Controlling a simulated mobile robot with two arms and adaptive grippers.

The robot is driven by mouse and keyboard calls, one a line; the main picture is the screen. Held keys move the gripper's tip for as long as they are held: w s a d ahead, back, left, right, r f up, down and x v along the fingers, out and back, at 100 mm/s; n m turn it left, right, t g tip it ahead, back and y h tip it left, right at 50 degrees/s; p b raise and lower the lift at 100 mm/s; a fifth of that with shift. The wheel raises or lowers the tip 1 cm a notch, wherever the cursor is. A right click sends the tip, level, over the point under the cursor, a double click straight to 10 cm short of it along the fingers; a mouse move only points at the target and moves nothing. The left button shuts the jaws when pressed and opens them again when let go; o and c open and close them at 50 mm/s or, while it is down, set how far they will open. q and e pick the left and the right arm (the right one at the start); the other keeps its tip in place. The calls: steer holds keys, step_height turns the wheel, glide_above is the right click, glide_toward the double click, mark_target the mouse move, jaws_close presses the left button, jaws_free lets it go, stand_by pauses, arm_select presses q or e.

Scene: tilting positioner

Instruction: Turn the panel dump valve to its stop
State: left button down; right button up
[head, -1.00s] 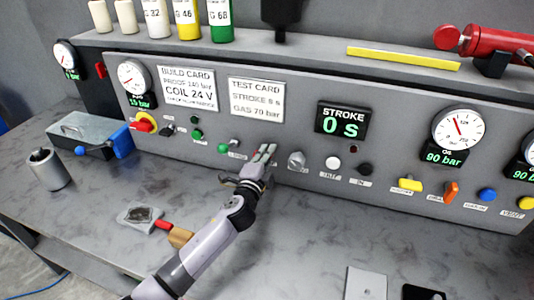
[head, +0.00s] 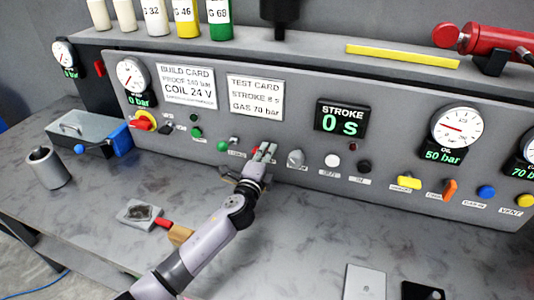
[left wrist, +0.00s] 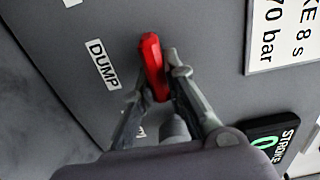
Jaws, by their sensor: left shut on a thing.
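The dump valve's red handle (left wrist: 152,62) shows in the left wrist view, beside the DUMP label (left wrist: 103,64) on the grey panel. My left gripper (left wrist: 156,84) has one finger on each side of the handle and is shut on it. In the head view my left gripper (head: 264,153) is at the panel face, left of a grey knob, and hides most of the valve. The valve's stop cannot be made out. My right gripper is not in view.
The stroke display (head: 342,120) reads 0 s. The left gauge (head: 132,76) reads 0 bar and the oil gauge (head: 457,128) 50 bar. A grey knob (head: 296,158) is close on the gripper's right.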

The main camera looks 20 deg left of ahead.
arm_select(q)
steer(key=c, duration=1.6)
jaws_free()
steer(key=shift+s, duration=0.15)
steer(key=s, duration=1.1)
steer(key=shift+s+a, duration=0.2)
steer(key=shift+s, duration=0.2)
